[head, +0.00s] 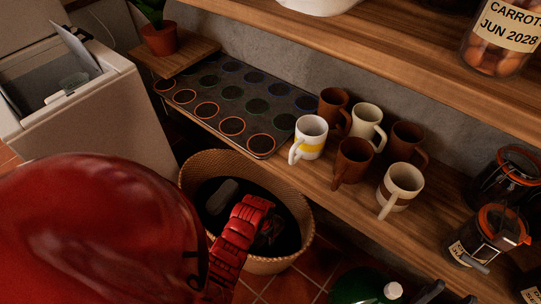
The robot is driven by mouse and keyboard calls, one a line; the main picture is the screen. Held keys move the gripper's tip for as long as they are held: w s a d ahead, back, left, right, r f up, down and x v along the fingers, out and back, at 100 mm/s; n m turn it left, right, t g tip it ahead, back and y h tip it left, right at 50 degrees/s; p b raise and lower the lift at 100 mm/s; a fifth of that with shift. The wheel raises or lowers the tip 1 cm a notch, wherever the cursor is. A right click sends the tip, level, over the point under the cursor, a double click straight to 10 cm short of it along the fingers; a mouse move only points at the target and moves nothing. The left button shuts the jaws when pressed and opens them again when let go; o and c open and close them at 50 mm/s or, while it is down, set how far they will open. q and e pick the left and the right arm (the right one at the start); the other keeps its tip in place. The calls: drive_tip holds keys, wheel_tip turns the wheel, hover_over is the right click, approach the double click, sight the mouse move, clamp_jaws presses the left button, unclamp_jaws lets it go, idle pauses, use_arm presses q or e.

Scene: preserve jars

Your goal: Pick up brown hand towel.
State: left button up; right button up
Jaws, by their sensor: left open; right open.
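I cannot make out a brown hand towel for certain. A woven basket (195,172) stands on the floor with a dark inside. A grey item (222,195) lies in it, and other dark contents are too dim to tell. My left gripper (268,232), at the end of my red arm, is over or inside the basket's right half. It is dark against the dark inside, open, and no held thing shows. My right gripper (451,297) seems to show only as dark tips at the bottom edge, open, right of the basket and apart from it.
A wooden shelf (330,195) above the basket bears several mugs (353,160) and a dark tray (230,95) with coloured rings. Clasped jars (495,235) stand at the right. A green bottle (362,287) is at the bottom. A white cabinet (90,115) stands at the left.

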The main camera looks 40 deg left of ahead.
use_arm(q)
drive_tip(key=shift+c, duration=0.7)
drive_tip(key=c, duration=1.1)
drive_tip(key=shift+r, duration=0.2)
